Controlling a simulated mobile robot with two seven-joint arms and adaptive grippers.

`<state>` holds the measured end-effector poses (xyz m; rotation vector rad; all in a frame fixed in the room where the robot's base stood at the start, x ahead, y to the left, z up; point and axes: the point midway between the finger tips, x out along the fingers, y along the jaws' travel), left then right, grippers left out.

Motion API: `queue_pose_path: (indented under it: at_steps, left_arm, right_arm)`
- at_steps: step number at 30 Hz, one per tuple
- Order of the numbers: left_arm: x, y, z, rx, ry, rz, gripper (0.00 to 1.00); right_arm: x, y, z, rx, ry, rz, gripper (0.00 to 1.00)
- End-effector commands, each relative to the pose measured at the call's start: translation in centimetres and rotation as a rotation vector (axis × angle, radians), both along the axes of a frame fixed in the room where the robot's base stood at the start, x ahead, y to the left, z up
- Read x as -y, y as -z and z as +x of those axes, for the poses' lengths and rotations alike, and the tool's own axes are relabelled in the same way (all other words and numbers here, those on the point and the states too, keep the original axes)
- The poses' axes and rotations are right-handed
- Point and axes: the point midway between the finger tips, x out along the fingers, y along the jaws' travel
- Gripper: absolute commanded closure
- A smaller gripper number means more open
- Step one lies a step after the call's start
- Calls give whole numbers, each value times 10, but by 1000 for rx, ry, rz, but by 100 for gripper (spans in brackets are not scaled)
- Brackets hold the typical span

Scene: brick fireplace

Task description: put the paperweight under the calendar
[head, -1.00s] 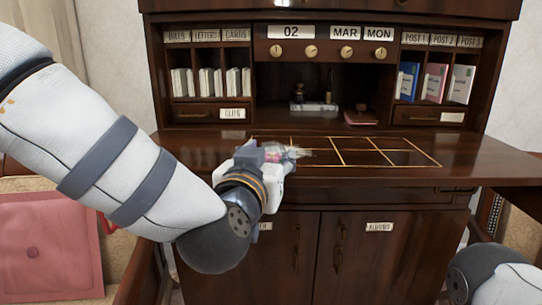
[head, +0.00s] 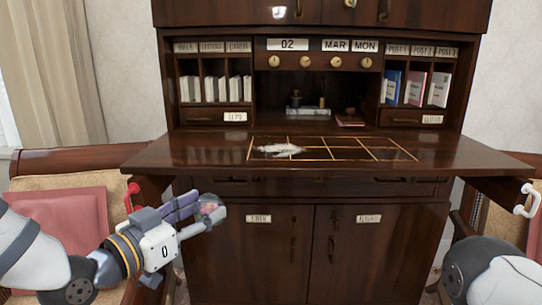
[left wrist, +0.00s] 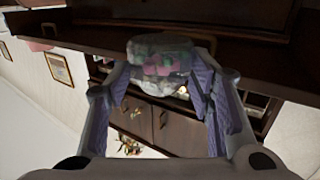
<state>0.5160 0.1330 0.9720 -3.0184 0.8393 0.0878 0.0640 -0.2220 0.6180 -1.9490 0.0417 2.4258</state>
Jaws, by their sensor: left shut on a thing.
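The paperweight (head: 211,207) is a clear rounded lump with pink and green inside. My left gripper (head: 205,212) is shut on it, low in front of the desk's left side, below the writing surface. The left wrist view shows the paperweight (left wrist: 160,58) between the two fingertips (left wrist: 160,75). The calendar (head: 318,46) is the strip of white plates reading 02, MAR and MON across the desk's upper middle. Below it is a row of brass knobs (head: 305,62), then a dark open alcove (head: 280,84). My right gripper is out of view.
The writing surface (head: 210,156) has a gold-lined grid with a pale, crumpled-looking thing (head: 277,150) on it. The alcove holds an inkstand-like set (head: 308,110) and a reddish flat item (head: 350,121). Chairs flank the desk. A red knob (head: 132,189) and white handle (head: 526,200) stick out.

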Motion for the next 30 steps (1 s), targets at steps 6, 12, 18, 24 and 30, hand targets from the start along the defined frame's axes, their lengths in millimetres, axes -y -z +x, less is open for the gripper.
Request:
queue_pose_path:
  at_steps: [6, 12, 18, 24, 30]
  left_arm:
    - [-38, 76, -96, -3, 255, -8, 90]
    - [-45, 101, -155, 7, 389, -5, 90]
    - [-44, 104, -164, 8, 411, 0, 90]
    - [-44, 103, -163, 11, 408, -1, 90]
    - [-32, 96, -162, 16, 481, 2, 90]
  right_arm:
    - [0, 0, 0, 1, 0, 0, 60]
    - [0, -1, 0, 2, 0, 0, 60]
    - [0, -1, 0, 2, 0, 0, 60]
    - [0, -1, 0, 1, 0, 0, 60]
    - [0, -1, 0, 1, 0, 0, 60]
